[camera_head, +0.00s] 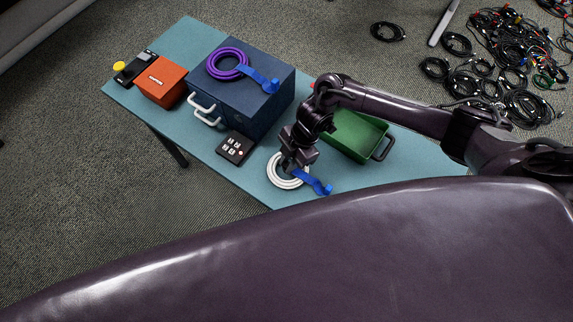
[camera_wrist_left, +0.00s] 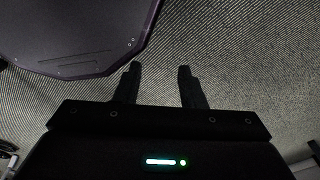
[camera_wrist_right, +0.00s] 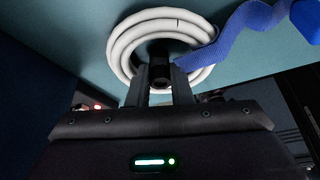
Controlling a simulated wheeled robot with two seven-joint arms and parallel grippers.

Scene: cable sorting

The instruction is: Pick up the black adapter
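A small black block, which looks like the black adapter (camera_wrist_right: 159,70), sits between the fingertips of my right gripper (camera_wrist_right: 160,77) in the right wrist view. The fingers look closed against its sides. It is over the opening of a coiled white cable (camera_wrist_right: 124,45), which lies on the table with a blue strap (camera_wrist_right: 235,35). In the head view my right gripper (camera_head: 292,163) points down over this coil (camera_head: 272,172) and hides the adapter. My left gripper (camera_wrist_left: 159,70) is open and empty above the carpet in the left wrist view.
A green bin (camera_head: 345,140) stands right of the coil on the teal table (camera_head: 215,158). A black box with white squares (camera_head: 236,148) lies left of it. Behind are a navy case (camera_head: 265,105) bearing a purple coil (camera_head: 222,74), and an orange box (camera_head: 163,83). Cables litter the floor.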

